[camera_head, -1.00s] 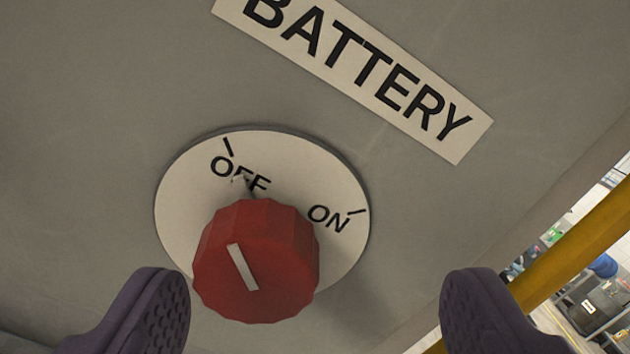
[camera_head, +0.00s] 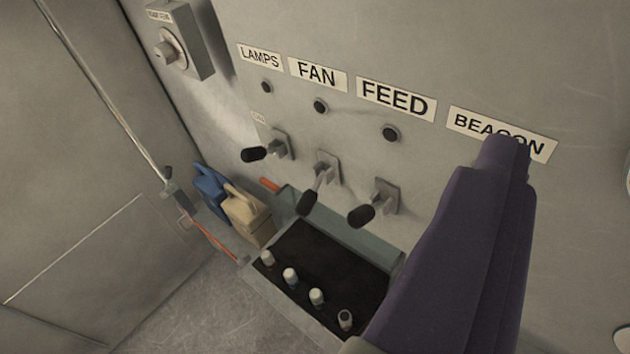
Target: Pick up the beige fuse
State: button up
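Several small, pale-topped cylinders that look like fuses stand in a row in a dark-lined tray (camera_head: 395,280) on the floor. The first (camera_head: 267,258) is at the far left, followed by a second (camera_head: 290,278), a third (camera_head: 317,297) and a darker-topped one (camera_head: 345,319) closest to my gripper. They are too small to tell which is beige. My gripper (camera_head: 505,150) shows as purple fingers on the right, seen from the side and overlapping. Their gap is hidden. They stand in front of the panel, apart from the cylinders.
The panel has black-handled levers (camera_head: 318,185) just above the tray. Labels LAMPS, FAN, FEED and BEACON (camera_head: 480,130) run above. Blue (camera_head: 210,190) and beige (camera_head: 247,217) jugs stand left of the tray. A grey box with a knob (camera_head: 175,45) hangs upper left. Floor (camera_head: 200,300) in front is clear.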

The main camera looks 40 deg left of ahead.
aim_at(345, 317)
jog(key=k+u, duration=0.2)
jog(key=u, duration=0.2)
jog(key=k+u, duration=0.2)
jog(key=u, duration=0.2)
jog(key=i+l+u, duration=0.2)
jog(key=i+l, duration=0.55)
jog(key=i, duration=0.15)
